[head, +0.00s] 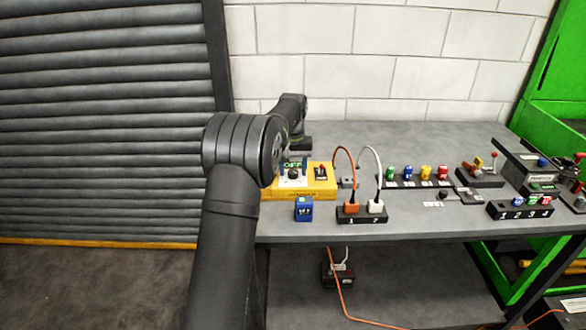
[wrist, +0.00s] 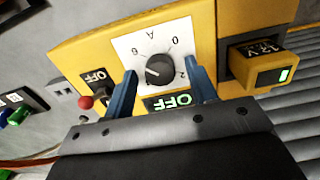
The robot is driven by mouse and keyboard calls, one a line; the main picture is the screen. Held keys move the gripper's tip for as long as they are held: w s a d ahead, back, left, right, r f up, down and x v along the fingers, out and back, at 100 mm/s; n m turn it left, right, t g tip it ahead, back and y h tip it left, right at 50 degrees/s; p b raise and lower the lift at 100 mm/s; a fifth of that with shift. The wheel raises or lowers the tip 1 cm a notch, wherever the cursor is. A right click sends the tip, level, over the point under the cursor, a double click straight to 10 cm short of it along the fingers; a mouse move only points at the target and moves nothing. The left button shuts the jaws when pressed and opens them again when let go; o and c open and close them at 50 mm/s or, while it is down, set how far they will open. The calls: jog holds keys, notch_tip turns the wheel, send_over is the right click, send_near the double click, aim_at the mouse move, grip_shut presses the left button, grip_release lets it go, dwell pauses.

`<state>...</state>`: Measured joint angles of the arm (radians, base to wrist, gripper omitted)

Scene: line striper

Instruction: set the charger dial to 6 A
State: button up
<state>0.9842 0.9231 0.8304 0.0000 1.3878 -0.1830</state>
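The charger is a yellow box (head: 318,188) on the bench in the head view, with a green OFF display (head: 292,165). Its black dial (wrist: 160,70) sits on a white plate (wrist: 128,46) marked with an A and numbers, not all readable. The dial's white mark points roughly left in the wrist view. The green display (wrist: 168,102) shows OFF, upside down there. My gripper (wrist: 162,84) is open, its blue fingers apart on both sides of the dial, with gaps to it. In the head view my arm hides most of the gripper.
A red-tipped toggle switch (wrist: 88,101) marked OFF and a 12 V battery block (wrist: 262,66) flank the plate. A blue box (head: 304,209) and a socket block (head: 362,212) with orange and white plugs stand in front. Several coloured knobs (head: 425,172) stand to the right.

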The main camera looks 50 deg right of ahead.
aim_at(293, 171)
notch_tip(293, 171, up, 18)
jog(key=shift+f, duration=0.25)
dwell(0.3)
jog(key=shift+f, duration=0.15)
dwell(0.4)
notch_tip(293, 171, down, 17)
jog(key=shift+f, duration=0.1)
dwell(0.5)
jog(key=shift+f, duration=0.2)
jog(key=shift+r+n, duration=0.35)
jog(key=shift+n, duration=0.45)
notch_tip(293, 171, up, 17)
jog(key=s+a+m+t+h, duration=0.1)
jog(key=s+a+t+h, duration=0.1)
jog(key=s+a, duration=0.2)
jog(key=shift+s+a+t+h, duration=0.15)
jog(key=shift+a+t+h, duration=0.05)
jog(key=shift+t+h, duration=0.2)
dwell(2.3)
